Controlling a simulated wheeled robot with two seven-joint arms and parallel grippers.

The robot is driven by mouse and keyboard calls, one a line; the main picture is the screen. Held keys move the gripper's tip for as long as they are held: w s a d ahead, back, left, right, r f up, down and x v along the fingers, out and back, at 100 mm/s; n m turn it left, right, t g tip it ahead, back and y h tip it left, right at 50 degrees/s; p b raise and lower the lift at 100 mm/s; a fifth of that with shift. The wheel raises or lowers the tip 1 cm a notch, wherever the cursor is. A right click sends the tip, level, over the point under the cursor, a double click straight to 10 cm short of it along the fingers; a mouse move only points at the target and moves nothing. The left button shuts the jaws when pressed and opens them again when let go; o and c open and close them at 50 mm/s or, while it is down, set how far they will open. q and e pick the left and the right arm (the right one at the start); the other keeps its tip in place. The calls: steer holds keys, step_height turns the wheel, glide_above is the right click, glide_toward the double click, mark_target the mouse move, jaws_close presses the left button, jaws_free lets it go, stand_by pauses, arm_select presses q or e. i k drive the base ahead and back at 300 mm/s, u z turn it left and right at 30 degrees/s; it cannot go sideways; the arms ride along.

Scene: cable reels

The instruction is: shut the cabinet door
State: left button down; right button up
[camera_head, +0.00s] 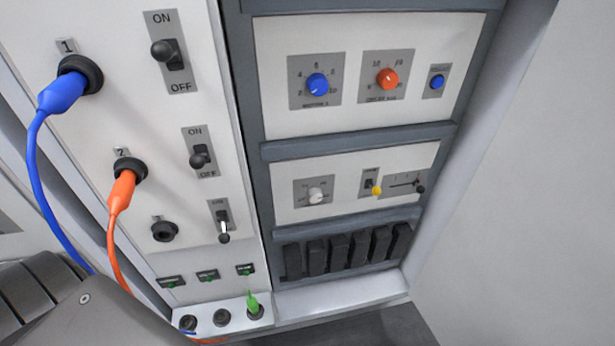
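The cabinet is open in front of me and its inside panels show. A plain light-grey panel (520,200) fills the right side; I cannot tell whether it is the door or the cabinet's side wall. No handle shows on it. A grey part of my own arm crosses the lower left corner, in front of the cabinet's lower left. No gripper fingers show, so neither gripper is in view.
A white switch panel (105,190) has a blue plug (62,93) and an orange plug (121,192), with cables hanging down left. A green plug (252,303) sits below. A dark rack (350,142) holds knobs and black modules (339,253).

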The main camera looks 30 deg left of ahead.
mark_target(525, 256)
steer(key=u, duration=2.25)
steer(key=k, duration=0.8)
steer(key=z, duration=2.1)
